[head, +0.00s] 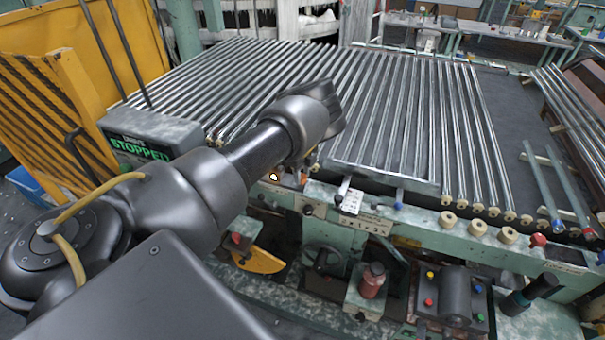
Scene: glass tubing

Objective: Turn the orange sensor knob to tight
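My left arm reaches in from the left, over the front edge of the machine. Its end, with the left gripper (328,112), is above the front ends of the metal tubes. The fingers are hidden behind the wrist, so I cannot see whether they are open or shut, or touching anything. A small orange knob-like spot with a bright centre (273,177) shows on the green front rail just below the forearm. I cannot tell for sure that it is the sensor knob, nor read its setting. My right gripper is not in view.
Rows of metal tubes (385,110) cover the machine bed. A display box reading STOPPED (150,133) stands at the left. A white label (351,201), cream rollers (477,228) and a red knob (538,240) line the front rail. A control box (455,296) sits lower right.

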